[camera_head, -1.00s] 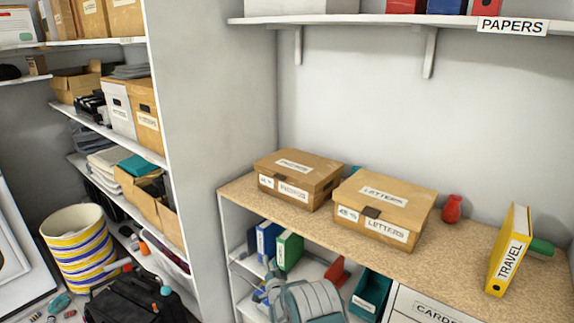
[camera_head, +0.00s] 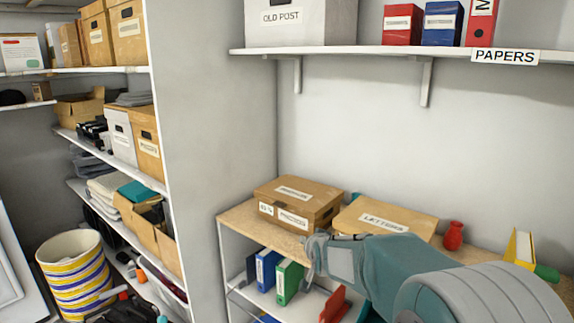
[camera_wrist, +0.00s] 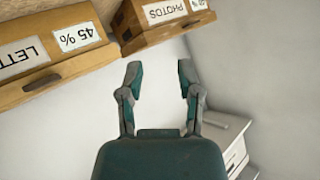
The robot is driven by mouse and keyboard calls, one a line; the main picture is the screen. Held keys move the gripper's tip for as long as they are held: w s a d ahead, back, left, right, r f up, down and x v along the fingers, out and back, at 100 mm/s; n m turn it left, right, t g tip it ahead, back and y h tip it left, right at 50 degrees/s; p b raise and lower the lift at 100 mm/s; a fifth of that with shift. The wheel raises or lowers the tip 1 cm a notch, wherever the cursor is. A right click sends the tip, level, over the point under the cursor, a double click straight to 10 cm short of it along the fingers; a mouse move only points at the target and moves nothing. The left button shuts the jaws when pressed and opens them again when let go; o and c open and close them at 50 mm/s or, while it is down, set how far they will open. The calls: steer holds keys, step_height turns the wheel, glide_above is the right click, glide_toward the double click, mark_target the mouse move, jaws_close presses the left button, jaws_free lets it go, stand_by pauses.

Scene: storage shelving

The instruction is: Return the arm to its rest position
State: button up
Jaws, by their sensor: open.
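My gripper (camera_wrist: 160,82) is open and empty in the wrist view, its two fingers apart with nothing between them. In the head view my gripper (camera_head: 316,255) is in front of the counter edge, at the end of my arm, which reaches in from the lower right. A brown letters box (camera_head: 384,217) stands on the counter, its front mostly hidden by my arm. It also shows in the wrist view (camera_wrist: 50,50). A brown photos box (camera_head: 296,203) stands to its left, and in the wrist view (camera_wrist: 162,22) it lies beyond my fingers.
The wooden counter (camera_head: 240,220) also holds a red vase (camera_head: 453,236) and a yellow binder (camera_head: 519,246). Binders stand below it. A wall shelf (camera_head: 350,51) hangs above. Stocked shelving and a striped basket (camera_head: 75,275) are at left. Wall space above the boxes is clear.

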steer(key=s+d+r+n+g+h, duration=0.1)
steer(key=s+d+r+g, duration=0.15)
steer(key=s, duration=0.75)
steer(key=s+d+r+n+g, duration=0.1)
steer(key=s+d+r, duration=0.25)
steer(key=s, duration=0.65)
steer(key=s+d+f+g, duration=0.1)
steer(key=s, duration=0.8)
steer(key=s+d+f+g, duration=0.2)
steer(key=s, duration=0.8)
steer(key=shift+f+n+h, duration=0.3)
steer(key=shift+n+h, duration=0.1)
